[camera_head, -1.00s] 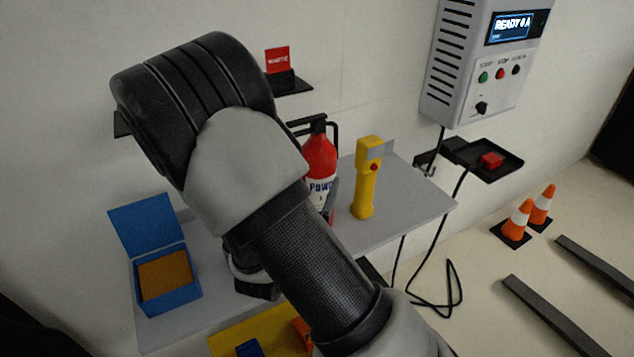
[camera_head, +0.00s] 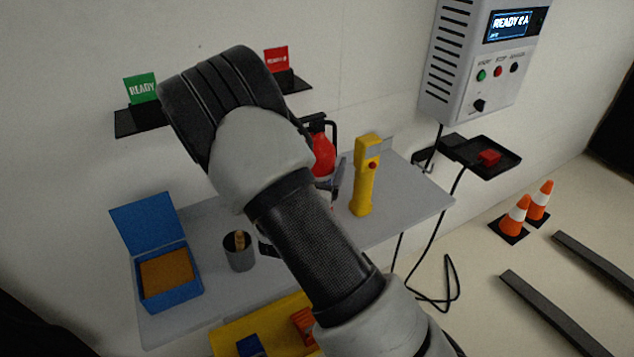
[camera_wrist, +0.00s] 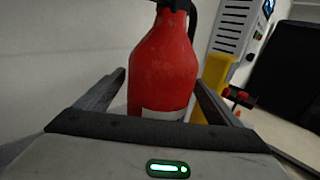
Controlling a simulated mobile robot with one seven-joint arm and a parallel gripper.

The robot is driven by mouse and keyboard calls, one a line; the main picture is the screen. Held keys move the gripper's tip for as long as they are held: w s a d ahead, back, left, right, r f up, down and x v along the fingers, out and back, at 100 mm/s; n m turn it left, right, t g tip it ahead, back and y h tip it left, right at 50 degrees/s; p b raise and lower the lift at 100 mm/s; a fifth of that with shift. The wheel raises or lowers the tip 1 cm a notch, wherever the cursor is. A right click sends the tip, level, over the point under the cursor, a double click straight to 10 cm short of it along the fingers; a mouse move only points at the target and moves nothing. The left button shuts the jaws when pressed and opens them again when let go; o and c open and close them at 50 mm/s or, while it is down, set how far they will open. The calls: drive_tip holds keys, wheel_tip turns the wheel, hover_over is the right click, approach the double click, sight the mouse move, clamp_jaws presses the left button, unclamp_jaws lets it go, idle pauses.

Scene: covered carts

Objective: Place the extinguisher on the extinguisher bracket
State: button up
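The red extinguisher (camera_head: 323,158), with a black handle on top, stands upright toward the back of the grey table, partly hidden by my arm in the head view. In the wrist view the extinguisher (camera_wrist: 164,72) is straight ahead, with a white label low on its body. My gripper (camera_wrist: 161,80) points at it, its two fingers apart, one at each side of the red body. Whether they touch it cannot be told. In the head view only part of the gripper shows beside the extinguisher. I cannot make out the extinguisher bracket.
A yellow handheld device (camera_head: 366,178) stands close to the right of the extinguisher. A grey cup (camera_head: 239,252) and an open blue box (camera_head: 166,272) are on the table's left part. A yellow tray (camera_head: 262,325) is in front. A charger box (camera_head: 482,62) hangs on the wall.

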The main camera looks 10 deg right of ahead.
drive_tip(key=c, duration=1.8)
drive_tip(key=shift+w+r, duration=0.1)
drive_tip(key=shift+r, duration=0.1)
drive_tip(key=shift+c, duration=0.7)
drive_tip(key=shift+r, duration=0.15)
